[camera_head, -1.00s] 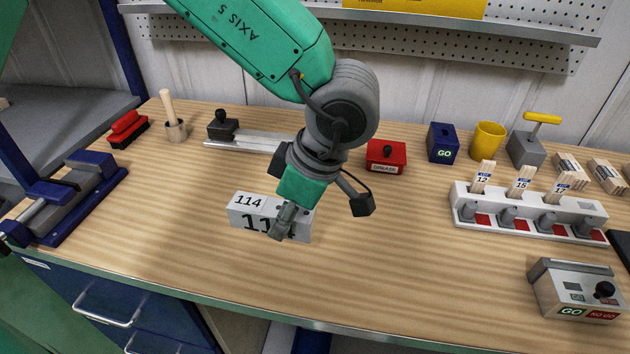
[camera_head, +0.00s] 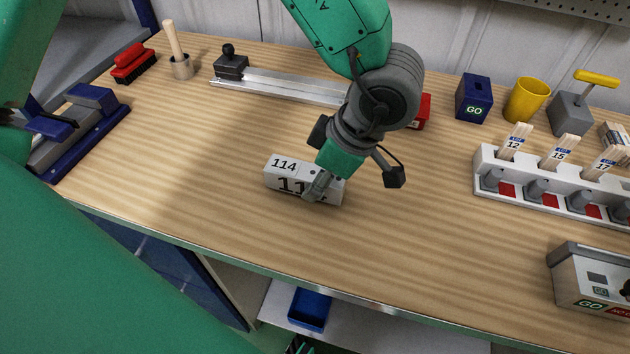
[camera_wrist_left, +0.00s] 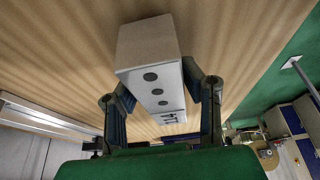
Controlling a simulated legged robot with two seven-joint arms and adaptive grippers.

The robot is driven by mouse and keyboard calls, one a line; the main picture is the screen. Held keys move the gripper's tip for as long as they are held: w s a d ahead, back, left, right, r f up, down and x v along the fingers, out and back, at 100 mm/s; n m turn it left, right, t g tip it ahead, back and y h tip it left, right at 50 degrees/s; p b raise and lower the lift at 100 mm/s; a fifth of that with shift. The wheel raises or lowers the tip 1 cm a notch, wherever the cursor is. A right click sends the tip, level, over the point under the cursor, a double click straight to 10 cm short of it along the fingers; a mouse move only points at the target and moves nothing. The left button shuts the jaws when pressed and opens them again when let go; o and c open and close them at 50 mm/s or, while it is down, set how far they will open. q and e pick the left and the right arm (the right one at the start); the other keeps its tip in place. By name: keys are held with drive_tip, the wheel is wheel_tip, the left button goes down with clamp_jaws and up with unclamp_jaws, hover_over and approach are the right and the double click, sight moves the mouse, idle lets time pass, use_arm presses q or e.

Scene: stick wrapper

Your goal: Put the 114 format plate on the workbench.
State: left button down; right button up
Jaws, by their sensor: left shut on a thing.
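The 114 format plate (camera_head: 283,172) is a light grey block with "114" in black on its top and front faces. It is at the workbench (camera_head: 210,200), over the middle of the wooden top. My left gripper (camera_head: 318,188) is shut on it from above and covers part of the front number. In the left wrist view the plate (camera_wrist_left: 150,48) sits between the two fingers, with dark round holes on one face. I cannot tell whether its underside touches the wood. My right gripper is not in view.
Behind the plate lie a metal rail (camera_head: 285,86) and a red box (camera_head: 424,112). A blue vise (camera_head: 85,130) is at the left. A white rack (camera_head: 530,180) with wooden sticks and a GO/NO GO box (camera_head: 590,280) are at the right. The wood around the plate is clear.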

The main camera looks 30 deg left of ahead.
sight(341, 181)
use_arm(q)
drive_tip(key=shift+w+d+f, duration=0.1)
drive_tip(key=shift+d+f, duration=0.05)
drive_tip(key=shift+d, duration=0.35)
drive_tip(key=shift+d+f, duration=0.15)
drive_tip(key=shift+d, duration=0.45)
drive_tip(key=shift+a+f, duration=0.1)
drive_tip(key=shift+a, duration=0.35)
drive_tip(key=c, duration=1)
unclamp_jaws()
drive_tip(key=shift+a+f, duration=0.1)
drive_tip(key=shift+a, duration=0.3)
drive_tip(key=shift+c, duration=0.2)
drive_tip(key=shift+a+f, duration=0.1)
drive_tip(key=shift+a, duration=0.45)
drive_tip(key=shift+d, duration=0.3)
drive_tip(key=v, duration=0.2)
drive_tip(key=d+v, duration=0.1)
drive_tip(key=v, duration=0.1)
drive_tip(key=p+v, duration=0.1)
drive_tip(key=v, duration=0.1)
drive_tip(key=shift+d, duration=0.4)
wheel_tip(341, 181, up, 6)
drive_tip(key=shift+w+f+p, duration=0.2)
drive_tip(key=shift+p, duration=0.35)
drive_tip(key=shift+d+r, duration=0.25)
drive_tip(key=shift+d, duration=0.7)
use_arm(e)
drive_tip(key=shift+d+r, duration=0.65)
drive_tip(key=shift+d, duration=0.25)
